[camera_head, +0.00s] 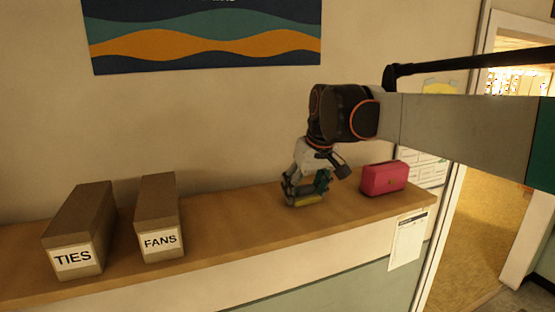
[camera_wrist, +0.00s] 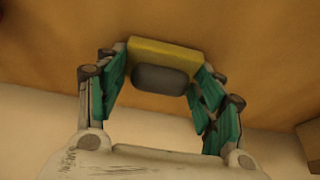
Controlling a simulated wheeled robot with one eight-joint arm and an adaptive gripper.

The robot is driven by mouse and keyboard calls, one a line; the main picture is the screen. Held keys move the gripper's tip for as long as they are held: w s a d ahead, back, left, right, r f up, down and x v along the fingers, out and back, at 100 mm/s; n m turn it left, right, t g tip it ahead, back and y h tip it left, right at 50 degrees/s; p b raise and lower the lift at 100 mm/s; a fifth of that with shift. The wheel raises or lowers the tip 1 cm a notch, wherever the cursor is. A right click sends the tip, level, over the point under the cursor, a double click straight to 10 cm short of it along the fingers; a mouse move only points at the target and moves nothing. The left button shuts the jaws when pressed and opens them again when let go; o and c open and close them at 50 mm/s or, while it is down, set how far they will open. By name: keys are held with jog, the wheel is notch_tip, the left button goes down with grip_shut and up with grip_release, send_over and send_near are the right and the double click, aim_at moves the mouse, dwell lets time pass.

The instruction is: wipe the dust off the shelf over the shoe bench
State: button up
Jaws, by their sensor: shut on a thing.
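The shelf (camera_head: 236,219) is a long wooden board along the wall. My gripper (camera_head: 306,193) points down at the shelf, between the FANS box and the pink purse. In the wrist view my gripper (camera_wrist: 158,85) is shut on a yellow sponge-like block (camera_wrist: 165,54) with a grey grip part (camera_wrist: 160,79). The yellow block shows low under the fingers in the head view (camera_head: 309,200), at or just above the shelf top; I cannot tell if it touches. No distinct dust patch can be made out on the visible wood.
A box labelled TIES (camera_head: 82,229) and a box labelled FANS (camera_head: 157,218) stand on the left of the shelf. A pink purse (camera_head: 384,178) stands near the right end. A paper sheet (camera_head: 408,240) hangs below the front edge. The wood between FANS and my gripper is clear.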

notch_tip(320, 180, up, 4)
jog(key=shift+s+d+r+p, duration=0.1)
jog(key=shift+s+r+p, duration=0.1)
jog(key=shift+p, duration=0.9)
jog(key=shift+w+r+p, duration=0.25)
jog(key=shift+r+p, duration=0.1)
jog(key=shift+r, duration=0.15)
jog(key=shift+w+r+p, duration=0.2)
jog(key=shift+r+p, duration=0.15)
jog(key=shift+r, duration=0.1)
jog(key=shift+p+v, duration=0.55)
jog(key=shift+v, duration=0.5)
jog(key=shift+w+a, duration=0.2)
jog(key=shift+s, duration=0.1)
